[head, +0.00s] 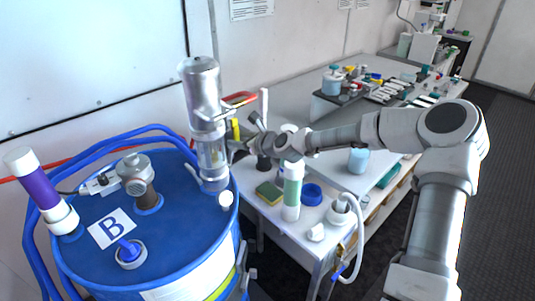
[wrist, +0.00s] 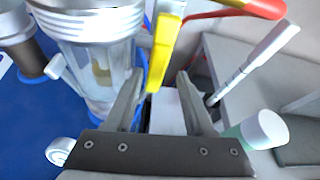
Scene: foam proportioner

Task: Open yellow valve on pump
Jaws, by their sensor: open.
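The pump (head: 203,92) is a silver cylinder with a clear lower section, standing upright on the blue drum (head: 185,242). In the wrist view the pump (wrist: 92,50) fills the upper left. The yellow valve (wrist: 163,48) is a narrow handle hanging down to the right of the pump. It also shows as a thin yellow piece in the head view (head: 236,129). My gripper (wrist: 158,76) is open, with one finger on each side of the valve's lower end in the picture. Whether a finger touches it, I cannot tell. In the head view my gripper (head: 236,149) is beside the pump.
A red hose or lever (head: 240,98) sticks out right of the pump, above my gripper. A white-and-green bottle (head: 292,192), a sponge (head: 269,193) and a blue ring (head: 311,194) are on the bench below my arm. Blue hoses loop behind the drum.

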